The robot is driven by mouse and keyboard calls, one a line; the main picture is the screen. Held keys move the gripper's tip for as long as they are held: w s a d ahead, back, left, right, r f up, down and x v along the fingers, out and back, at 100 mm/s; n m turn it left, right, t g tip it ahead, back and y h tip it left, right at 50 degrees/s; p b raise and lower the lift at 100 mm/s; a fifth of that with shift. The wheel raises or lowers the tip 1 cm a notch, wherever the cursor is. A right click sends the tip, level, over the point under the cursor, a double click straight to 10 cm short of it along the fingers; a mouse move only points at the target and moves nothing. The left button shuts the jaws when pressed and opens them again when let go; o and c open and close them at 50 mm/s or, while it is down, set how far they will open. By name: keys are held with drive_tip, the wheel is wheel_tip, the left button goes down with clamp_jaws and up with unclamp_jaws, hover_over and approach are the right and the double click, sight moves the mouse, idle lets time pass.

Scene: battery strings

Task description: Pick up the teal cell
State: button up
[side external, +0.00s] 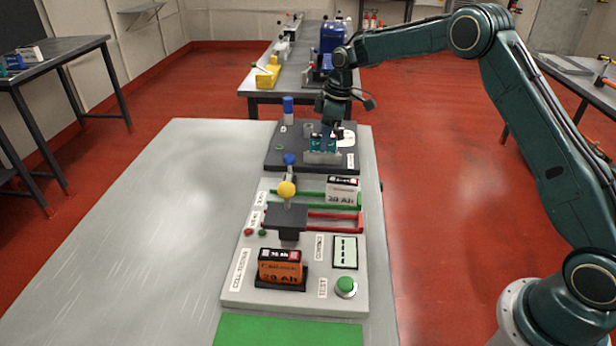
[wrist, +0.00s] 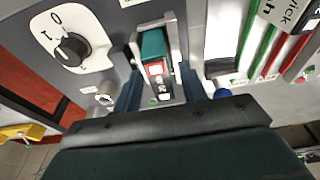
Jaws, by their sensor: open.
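The teal cell (side external: 316,144) stands in a light metal holder on the dark panel (side external: 283,158) at the far end of the bench. In the wrist view the teal cell (wrist: 153,46) shows a teal side and a red, white and black top. My gripper (side external: 329,131) points down right over the cell and hides part of it. In the wrist view my gripper (wrist: 159,78) has its two blue fingers apart, one on each side of the cell's top. I cannot tell whether the fingers touch it.
A rotary knob (wrist: 72,48) and a blue cylinder (side external: 288,107) stand on the panel near the holder. Nearer are a white cell (side external: 342,191), a yellow ball-topped lever (side external: 287,189) and an orange cell (side external: 280,266). The grey bench top (side external: 160,230) is clear at left.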

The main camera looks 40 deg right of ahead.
drive_tip(key=c, duration=0.9)
drive_tip(key=shift+r, duration=0.1)
drive_tip(key=shift+r, duration=0.1)
drive_tip(key=shift+r, duration=2.35)
drive_tip(key=shift+r, duration=0.1)
